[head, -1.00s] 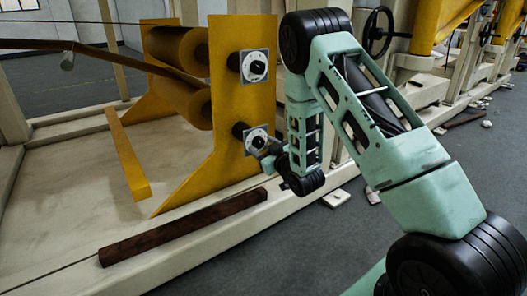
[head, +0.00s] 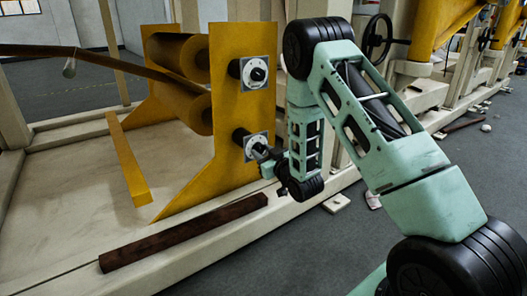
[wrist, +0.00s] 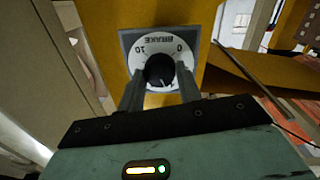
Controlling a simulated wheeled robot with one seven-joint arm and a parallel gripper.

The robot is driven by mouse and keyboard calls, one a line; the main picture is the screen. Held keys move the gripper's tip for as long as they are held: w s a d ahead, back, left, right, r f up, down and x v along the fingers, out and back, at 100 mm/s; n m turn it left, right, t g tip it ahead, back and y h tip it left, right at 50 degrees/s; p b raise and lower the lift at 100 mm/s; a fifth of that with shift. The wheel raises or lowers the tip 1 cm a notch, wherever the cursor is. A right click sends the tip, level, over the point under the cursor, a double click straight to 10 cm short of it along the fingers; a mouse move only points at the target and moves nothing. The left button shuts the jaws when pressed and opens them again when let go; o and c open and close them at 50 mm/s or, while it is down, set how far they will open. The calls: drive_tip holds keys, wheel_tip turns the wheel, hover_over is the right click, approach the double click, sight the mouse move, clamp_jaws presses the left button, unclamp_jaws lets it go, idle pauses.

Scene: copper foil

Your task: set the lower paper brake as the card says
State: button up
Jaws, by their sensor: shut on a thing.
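The lower paper brake dial (head: 257,141) is a pale square plate on the yellow side frame, below a matching upper dial (head: 256,72). I cannot make out a card.
Brown paper rolls (head: 196,100) sit behind the yellow side frame (head: 222,120). A dark brown bar (head: 185,232) lies on the pale machine base (head: 80,215) in front. A handwheel (head: 376,33) stands behind my arm. Grey floor lies open at right, with small scraps.

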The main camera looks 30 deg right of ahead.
drive_tip(key=m+p, duration=0.4)
drive_tip(key=m, duration=0.1)
drive_tip(key=shift+r+g, duration=0.15)
drive_tip(key=shift+g, duration=0.15)
drive_tip(key=m+p, duration=0.5)
drive_tip(key=shift+s+y, duration=0.1)
drive_tip(key=shift+y, duration=0.2)
drive_tip(key=m+p, duration=0.4)
drive_tip(key=m, duration=0.1)
drive_tip(key=shift+y, duration=0.3)
drive_tip(key=shift+m+p, duration=1)
drive_tip(key=shift+m, duration=0.9)
drive_tip(key=shift+y, duration=0.3)
drive_tip(key=o, duration=1)
drive_tip(key=s+p, duration=0.2)
drive_tip(key=s, duration=0.3)
drive_tip(key=s+p, duration=0.2)
drive_tip(key=s, duration=0.4)
drive_tip(key=s+d+r+p, duration=0.1)
drive_tip(key=s, duration=0.5)
drive_tip(key=shift+s+p, duration=0.15)
drive_tip(key=shift+p, duration=0.25)
